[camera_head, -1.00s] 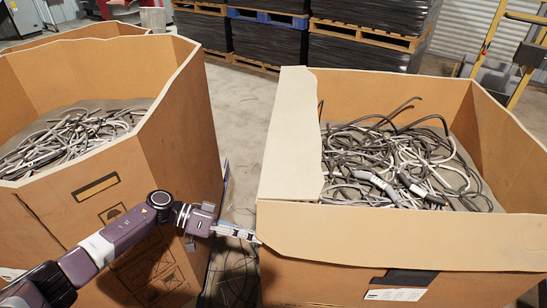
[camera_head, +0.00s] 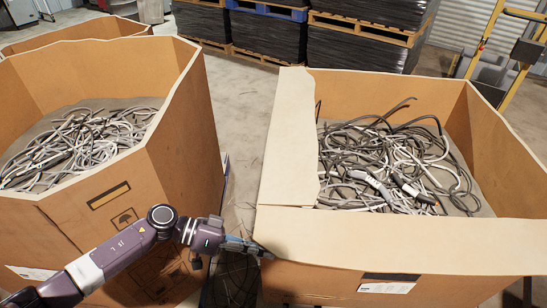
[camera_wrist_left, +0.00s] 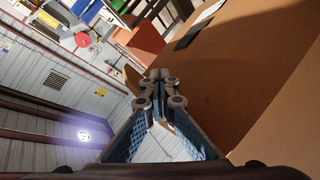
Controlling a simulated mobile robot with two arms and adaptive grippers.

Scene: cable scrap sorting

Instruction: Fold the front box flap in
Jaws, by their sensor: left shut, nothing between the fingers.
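The front flap (camera_head: 400,242) is a long tan cardboard strip along the near side of the right box (camera_head: 330,282). It looks flat and pale, sticking outward over the front wall, its exact tilt hard to judge. My left gripper (camera_head: 266,253) is shut and empty at the flap's left end, by the box's near left corner. I cannot tell whether the fingertips touch the flap. In the left wrist view the closed fingertips (camera_wrist_left: 160,80) are close beside brown cardboard. My right gripper is not in view.
The left flap (camera_head: 290,135) of the right box lies over its left side. Grey and black cable scrap (camera_head: 395,170) fills the box. A second large box (camera_head: 185,150) with cables stands at left, with a narrow floor gap between. Stacked pallets (camera_head: 270,35) stand behind.

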